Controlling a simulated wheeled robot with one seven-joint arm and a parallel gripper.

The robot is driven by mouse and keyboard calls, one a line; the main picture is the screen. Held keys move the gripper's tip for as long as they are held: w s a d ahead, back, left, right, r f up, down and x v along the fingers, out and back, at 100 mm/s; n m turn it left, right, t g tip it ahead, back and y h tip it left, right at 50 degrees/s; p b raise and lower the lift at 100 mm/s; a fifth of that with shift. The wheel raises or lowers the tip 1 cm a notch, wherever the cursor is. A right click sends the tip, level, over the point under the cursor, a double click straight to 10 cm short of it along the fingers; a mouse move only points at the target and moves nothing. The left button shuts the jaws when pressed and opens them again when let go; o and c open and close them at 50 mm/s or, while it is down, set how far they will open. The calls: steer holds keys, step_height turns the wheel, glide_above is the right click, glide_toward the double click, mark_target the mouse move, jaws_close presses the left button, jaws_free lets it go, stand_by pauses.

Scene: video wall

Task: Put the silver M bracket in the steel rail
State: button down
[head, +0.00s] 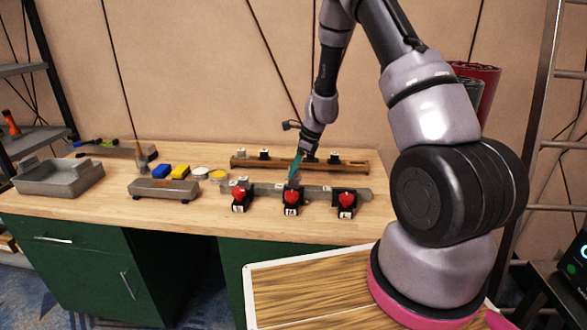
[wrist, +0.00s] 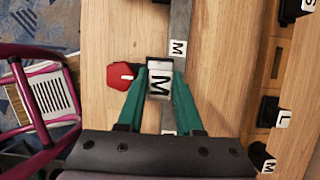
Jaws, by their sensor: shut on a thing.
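My gripper (head: 294,178) is over the middle of the steel rail (head: 322,191) in the head view. In the wrist view its teal fingers (wrist: 160,92) are shut on a silver bracket with a white M label (wrist: 159,85). The steel rail (wrist: 179,22) runs under and past the bracket, with another M label (wrist: 178,48) on it. The bracket hides that part of the rail, so I cannot tell whether it is seated or just above.
Two more red pieces on black blocks stand at the rail's front left (head: 240,194) and right (head: 346,197). A wooden rail (head: 345,165) with several small brackets lies behind.

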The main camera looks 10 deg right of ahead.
mark_target(295, 177)
steer(key=shift+f, duration=0.4)
steer(key=shift+f, duration=0.35)
steer(key=shift+f, duration=0.3)
stand_by(0.6)
steer(key=shift+f, duration=0.4)
steer(key=shift+f, duration=0.3)
stand_by(0.3)
steer(key=shift+f, duration=0.5)
jaws_free()
steer(key=shift+s+f, duration=0.1)
steer(key=shift+a, duration=0.1)
steer(key=shift+c, duration=0.3)
